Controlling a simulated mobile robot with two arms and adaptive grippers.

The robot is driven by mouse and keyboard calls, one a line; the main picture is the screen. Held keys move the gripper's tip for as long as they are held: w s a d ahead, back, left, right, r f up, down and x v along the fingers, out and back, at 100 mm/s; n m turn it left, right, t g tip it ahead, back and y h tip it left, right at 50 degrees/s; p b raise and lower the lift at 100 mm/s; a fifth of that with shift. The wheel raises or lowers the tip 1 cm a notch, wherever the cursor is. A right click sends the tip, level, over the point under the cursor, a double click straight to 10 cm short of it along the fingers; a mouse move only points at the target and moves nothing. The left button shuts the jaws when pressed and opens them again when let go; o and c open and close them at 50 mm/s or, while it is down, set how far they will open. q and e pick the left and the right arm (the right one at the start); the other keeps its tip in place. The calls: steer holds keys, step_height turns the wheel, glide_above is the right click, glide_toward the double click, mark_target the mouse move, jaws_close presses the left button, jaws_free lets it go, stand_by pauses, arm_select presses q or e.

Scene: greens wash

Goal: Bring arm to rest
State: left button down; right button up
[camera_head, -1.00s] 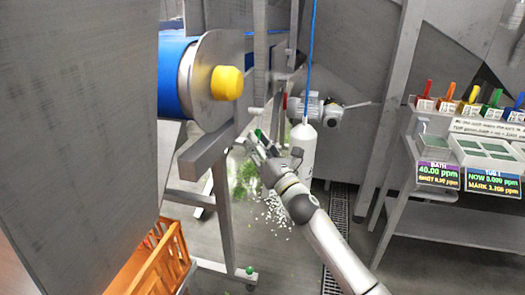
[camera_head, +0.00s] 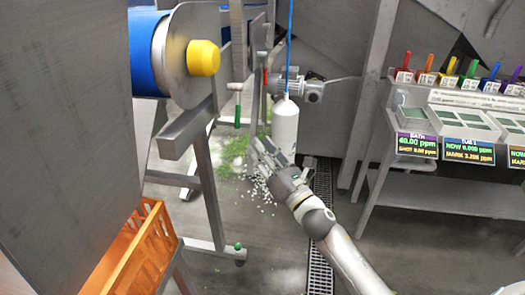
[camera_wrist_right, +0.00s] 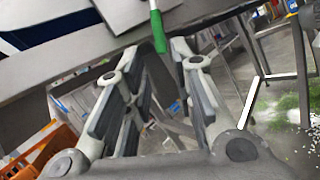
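My right gripper (camera_head: 264,150) is in the middle of the head view, its arm coming in from the lower right. In the right wrist view its two fingers (camera_wrist_right: 156,75) stand apart with nothing between their pads. A lever with a green grip (camera_head: 237,112) hangs below the conveyor frame, left of the gripper and apart from it. The green grip also shows in the wrist view (camera_wrist_right: 158,32), beyond the fingertips. My left gripper is in neither view.
A blue conveyor with a yellow hub (camera_head: 203,57) and steel legs stands at left, above an orange crate (camera_head: 140,250). A white cylinder (camera_head: 285,125) hangs behind the gripper. A sloped bench with displays (camera_head: 416,146) stands at right. Greens and white bits lie on the floor.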

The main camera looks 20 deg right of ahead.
stand_by(0.4)
step_height(320, 180, down, 24)
steer(key=s+d+m+g+h, duration=0.1)
steer(key=d+m+g+h, duration=0.3)
steer(key=m, duration=0.6)
steer(key=s+f+m+g+p, duration=0.1)
steer(key=s+f+m+g, duration=0.3)
steer(key=f, duration=0.5)
steer(key=s+f+m+g, duration=0.1)
steer(key=s+f+m, duration=0.2)
steer(key=s+f, duration=0.35)
steer(key=s+a+f+m+g, duration=0.1)
steer(key=s+f+m+g, duration=0.2)
steer(key=s, duration=1)
steer(key=s+a+f+m+g, duration=0.2)
steer(key=s+f+m+g, duration=0.2)
steer(key=s+f, duration=0.9)
steer(key=s+a+f+m+g, duration=0.1)
steer(key=s+f+m+g, duration=0.3)
steer(key=s, duration=0.9)
step_height(320, 180, down, 5)
steer(key=m, duration=0.3)
steer(key=shift+s+a+f+m+h+p, duration=0.15)
steer(key=shift+s+m+h+p, duration=0.15)
steer(key=shift+s+h+p, duration=0.1)
